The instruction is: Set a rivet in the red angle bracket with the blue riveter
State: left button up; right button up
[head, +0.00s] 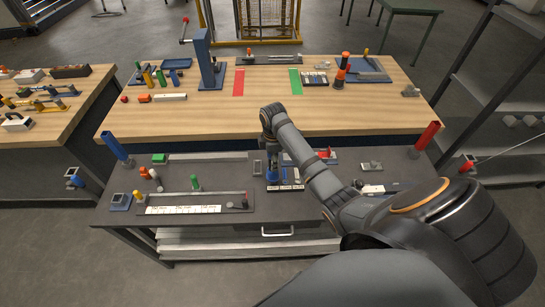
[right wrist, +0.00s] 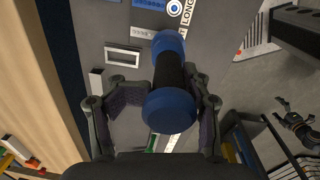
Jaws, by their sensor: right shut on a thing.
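The blue riveter (right wrist: 170,112) has blue ends and a black middle in the right wrist view. It lies between the fingers of my right gripper (right wrist: 158,88), which is shut on it. In the head view my right gripper (head: 270,156) points down over the front grey bench, with the blue riveter (head: 271,175) below it by a small labelled strip. A small red part (head: 323,154) sits on a plate just right of the gripper; I cannot tell if it is the red angle bracket. My left gripper is not in view.
The grey bench (head: 228,222) also holds a long labelled rail (head: 200,202), a blue tube (head: 115,147) at left and a red tube (head: 427,136) at right. A wooden bench (head: 150,117) behind holds a blue press (head: 207,60), a red strip and a green strip.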

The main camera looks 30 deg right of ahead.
jog(key=shift+f, duration=0.25)
notch_tip(320, 180, up, 2)
jog(key=shift+r, duration=2.75)
jog(key=shift+d, duration=0.1)
